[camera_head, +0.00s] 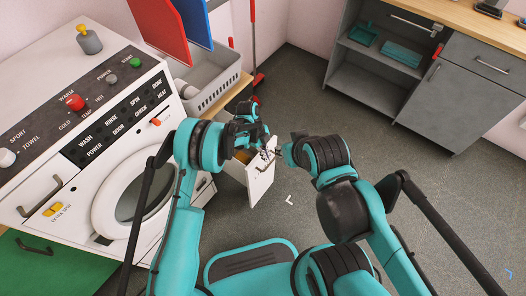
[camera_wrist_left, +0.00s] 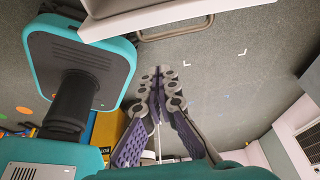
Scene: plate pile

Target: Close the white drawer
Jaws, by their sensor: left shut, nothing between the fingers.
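The white drawer (camera_head: 261,180) stands pulled out, beside the washing machine and below the wooden top, with its front panel facing the open floor. My left gripper (camera_head: 268,152) is at the top edge of the drawer front; I cannot tell whether it touches. In the left wrist view the left gripper's fingers (camera_wrist_left: 158,72) are together and empty. A white panel with a bar handle (camera_wrist_left: 175,32), likely the drawer front, lies beyond the fingertips there. My right arm reaches in from the right, close to the drawer, but its gripper is hidden.
The white washing machine (camera_head: 88,125) stands to the left. A grey basket (camera_head: 212,85) sits on the wooden top behind the drawer. A red-handled pole (camera_head: 254,45) leans behind. Grey cabinets (camera_head: 452,85) stand at the right. The floor (camera_head: 400,175) between is clear.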

